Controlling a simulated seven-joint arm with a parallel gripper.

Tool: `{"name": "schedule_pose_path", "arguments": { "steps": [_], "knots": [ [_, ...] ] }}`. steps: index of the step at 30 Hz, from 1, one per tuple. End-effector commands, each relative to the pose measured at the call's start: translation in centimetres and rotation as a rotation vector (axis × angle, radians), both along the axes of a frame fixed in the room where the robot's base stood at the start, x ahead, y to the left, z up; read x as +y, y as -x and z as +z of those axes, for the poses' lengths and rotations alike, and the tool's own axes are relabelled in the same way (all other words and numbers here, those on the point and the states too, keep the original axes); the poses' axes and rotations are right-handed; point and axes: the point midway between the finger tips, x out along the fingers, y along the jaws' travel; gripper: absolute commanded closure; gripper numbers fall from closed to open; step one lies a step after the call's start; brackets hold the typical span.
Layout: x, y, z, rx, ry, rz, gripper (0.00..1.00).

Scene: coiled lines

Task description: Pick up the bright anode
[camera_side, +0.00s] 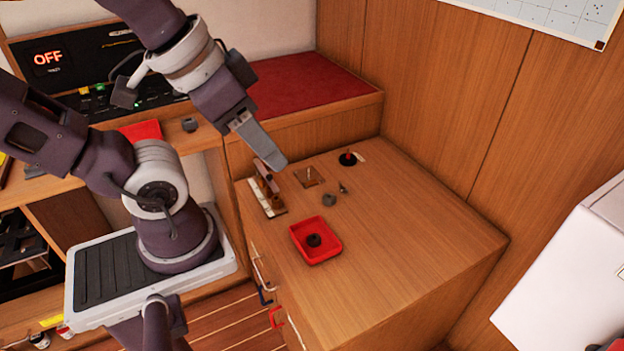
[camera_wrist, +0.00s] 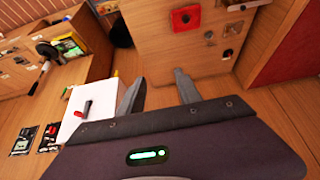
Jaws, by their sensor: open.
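A grey, lump-like piece (camera_side: 329,199) lies bare on the wooden cabinet top (camera_side: 400,235) and looks the lighter one. A darker, similar piece (camera_side: 314,240) sits inside a red tray (camera_side: 299,231). I cannot tell for sure which is the bright anode. My gripper (camera_side: 276,160) hangs above the back left of the cabinet top, apart from both pieces. In the wrist view its two fingers (camera_wrist: 160,92) are spread with nothing between them. The red tray shows there too (camera_wrist: 173,20), at the top, beyond the fingertips.
A white and brown rack (camera_side: 267,205) stands at the cabinet's left edge. Nearby are a small wooden block with a post (camera_side: 309,177), a tiny dark piece (camera_side: 343,188) and a black disc with a red knob (camera_side: 348,158). The front right of the top is clear.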

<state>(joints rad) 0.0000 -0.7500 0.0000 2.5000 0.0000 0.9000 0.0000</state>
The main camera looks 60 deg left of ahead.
Motion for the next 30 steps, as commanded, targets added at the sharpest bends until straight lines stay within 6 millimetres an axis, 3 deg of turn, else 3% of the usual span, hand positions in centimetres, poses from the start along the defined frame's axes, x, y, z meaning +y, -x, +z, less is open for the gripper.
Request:
{"name": "schedule_pose_path", "arguments": {
  "steps": [10,11,14,23,26,30],
  "knots": [
    [0.0,0.0,0.0,0.000,0.000,0.000,0.59],
    [0.0,0.0,0.0,0.000,0.000,0.000,0.57],
    [0.0,0.0,0.0,0.000,0.000,0.000,0.39],
    [0.1,-0.2,0.1,0.003,-0.005,-0.004,0.39],
    [0.8,-2.8,0.5,0.040,-0.057,-0.054,0.39],
    [4.2,-11.2,-0.1,0.152,-0.195,-0.245,0.39]
  ]
}}
